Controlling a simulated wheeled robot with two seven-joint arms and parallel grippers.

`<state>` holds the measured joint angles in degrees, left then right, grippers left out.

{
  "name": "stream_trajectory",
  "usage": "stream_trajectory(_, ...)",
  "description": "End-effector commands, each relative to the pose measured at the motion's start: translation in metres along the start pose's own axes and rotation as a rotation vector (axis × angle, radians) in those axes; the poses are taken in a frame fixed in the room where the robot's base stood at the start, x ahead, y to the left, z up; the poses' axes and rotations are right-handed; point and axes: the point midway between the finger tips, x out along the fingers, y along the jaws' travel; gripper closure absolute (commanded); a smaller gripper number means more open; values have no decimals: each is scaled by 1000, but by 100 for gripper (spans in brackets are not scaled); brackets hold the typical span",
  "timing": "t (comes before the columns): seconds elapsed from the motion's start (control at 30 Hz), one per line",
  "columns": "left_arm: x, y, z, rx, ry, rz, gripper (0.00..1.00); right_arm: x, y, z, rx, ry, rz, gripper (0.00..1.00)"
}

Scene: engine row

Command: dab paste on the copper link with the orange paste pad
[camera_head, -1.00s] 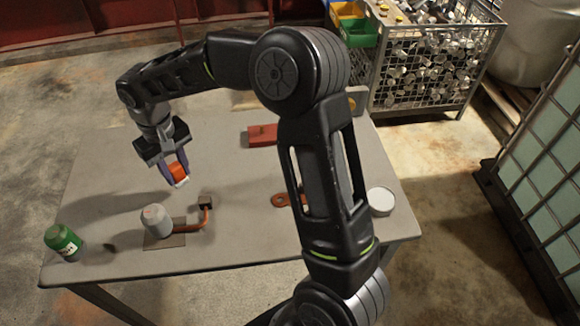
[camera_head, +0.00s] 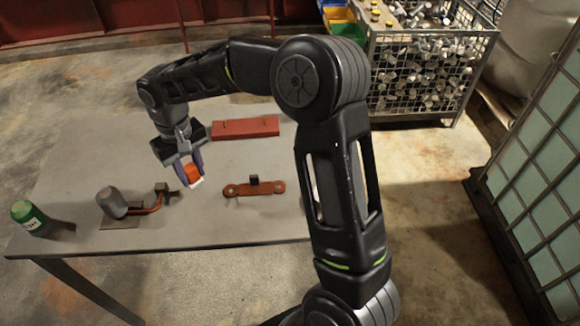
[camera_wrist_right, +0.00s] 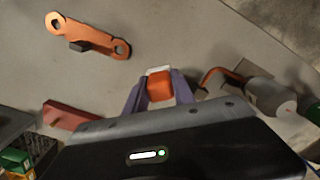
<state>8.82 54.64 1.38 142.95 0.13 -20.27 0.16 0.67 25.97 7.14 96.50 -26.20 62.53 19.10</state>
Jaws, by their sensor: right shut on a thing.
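The copper link (camera_head: 262,189) is a flat orange-brown bar with a ring at each end and a small dark block standing at its middle. It lies on the table and also shows at the upper left of the right wrist view (camera_wrist_right: 90,39). My right gripper (camera_head: 192,178) is shut on the orange paste pad (camera_head: 193,172), whose white face points down. The pad also shows between the purple fingers in the right wrist view (camera_wrist_right: 160,86). The pad is above the table, left of the link and apart from it. My left gripper is not in view.
A green-capped bottle (camera_head: 30,217) is at the left edge. A red bar (camera_head: 246,127) lies behind. My right arm covers the table's right end.

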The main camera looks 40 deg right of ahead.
Motion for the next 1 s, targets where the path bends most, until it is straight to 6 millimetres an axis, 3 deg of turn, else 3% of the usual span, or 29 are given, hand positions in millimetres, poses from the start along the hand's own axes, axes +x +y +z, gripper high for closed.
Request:
stream_trajectory(0.43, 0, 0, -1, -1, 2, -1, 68, -2, 6, 3, 26, 1, 0, 100)
stream_trajectory(0.57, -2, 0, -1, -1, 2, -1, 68, -10, 33, 18, 137, 2, -1, 100)
stream_trajectory(0.8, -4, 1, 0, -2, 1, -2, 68, -26, 100, 76, 489, 2, -3, 100)
stream_trajectory(1.0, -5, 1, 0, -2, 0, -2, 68, -30, 122, 106, 648, -1, -1, 100)
